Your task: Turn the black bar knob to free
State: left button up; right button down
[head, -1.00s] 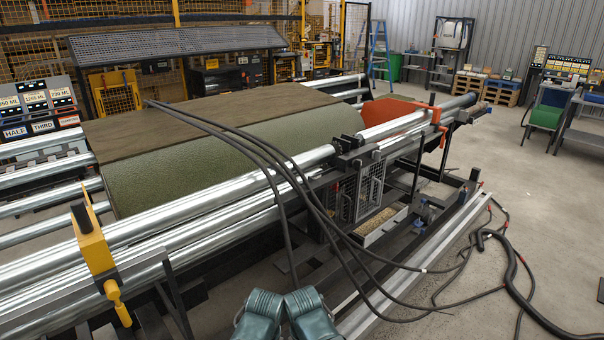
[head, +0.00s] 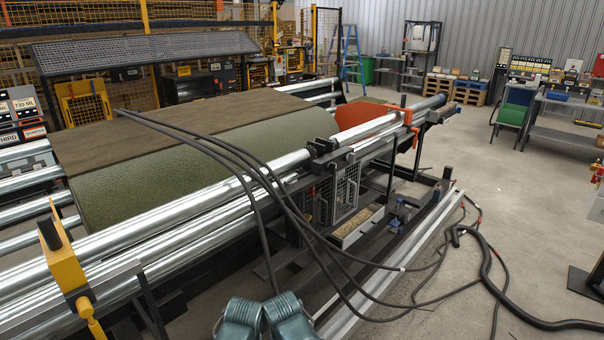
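A short black bar (head: 49,234) sits on the upper part of a yellow bracket (head: 64,262) at the left, beside the long steel rollers. It may be the black bar knob, but I cannot tell for sure, and its setting cannot be read. A yellow handle hangs below the bracket. Two teal ribbed parts of mine show at the bottom centre, well right of the bracket and cut off by the frame edge.
A green turf roll (head: 210,160) lies behind long steel rollers (head: 200,215). Black hoses (head: 285,215) arch over the rollers and trail onto the floor at right. An orange plate (head: 362,118) stands at the roll's far end. Concrete floor (head: 535,215) is open at right.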

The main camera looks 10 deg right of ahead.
aim_at(331, 167)
jog(key=i+l+z, duration=0.25)
jog(key=i+l, duration=0.5)
jog(key=l, duration=0.3)
jog(key=i+l+z, duration=0.25)
jog(key=i+l, duration=0.55)
jog(key=l, duration=0.1)
